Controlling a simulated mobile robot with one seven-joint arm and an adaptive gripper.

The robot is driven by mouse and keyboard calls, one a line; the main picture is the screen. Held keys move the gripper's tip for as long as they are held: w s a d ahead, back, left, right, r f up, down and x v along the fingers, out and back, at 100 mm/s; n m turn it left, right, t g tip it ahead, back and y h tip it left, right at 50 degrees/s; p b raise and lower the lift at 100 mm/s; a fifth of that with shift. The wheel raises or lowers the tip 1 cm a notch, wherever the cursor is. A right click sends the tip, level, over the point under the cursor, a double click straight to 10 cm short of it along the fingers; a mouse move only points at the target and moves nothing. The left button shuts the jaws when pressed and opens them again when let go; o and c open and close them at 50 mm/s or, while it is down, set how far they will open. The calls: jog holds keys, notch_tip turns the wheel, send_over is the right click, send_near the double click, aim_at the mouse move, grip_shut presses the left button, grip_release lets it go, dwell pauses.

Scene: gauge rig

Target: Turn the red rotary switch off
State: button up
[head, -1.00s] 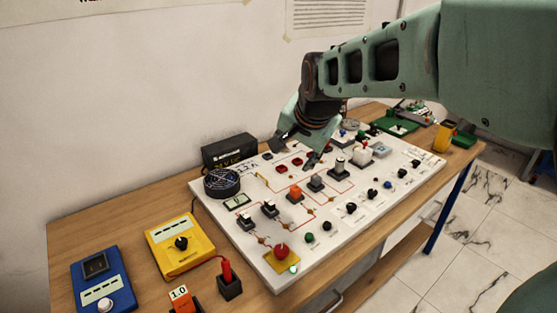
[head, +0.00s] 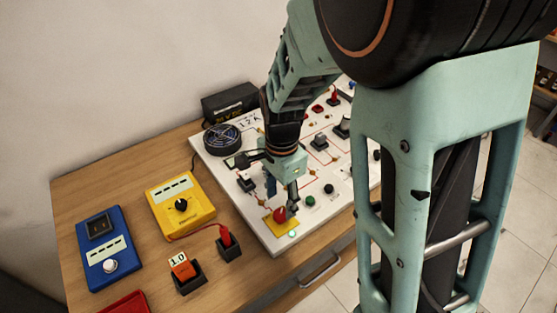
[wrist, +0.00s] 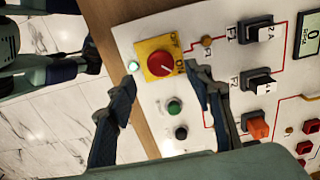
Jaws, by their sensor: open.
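The red rotary switch (head: 280,215) sits on a yellow square plate (head: 270,222) at the near corner of the white panel in the head view. In the wrist view the red knob (wrist: 160,64) shows a light pointer line on its lower right, and lettering on its plate is partly readable. My gripper (head: 283,203) is directly over the switch in the head view and partly hides it. In the wrist view my gripper (wrist: 160,72) is open, with one finger on each side of the knob and clear space between them.
A lit green lamp (wrist: 121,72) is beside the yellow plate. A green button (wrist: 175,106) and a black button (wrist: 181,133) lie close to the fingers. A yellow meter (head: 180,203) and a blue box (head: 104,250) lie on the table.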

aim_at(281, 214)
notch_tip(281, 214, down, 5)
jog(key=shift+f, duration=0.2)
jog(key=c, duration=1.2)
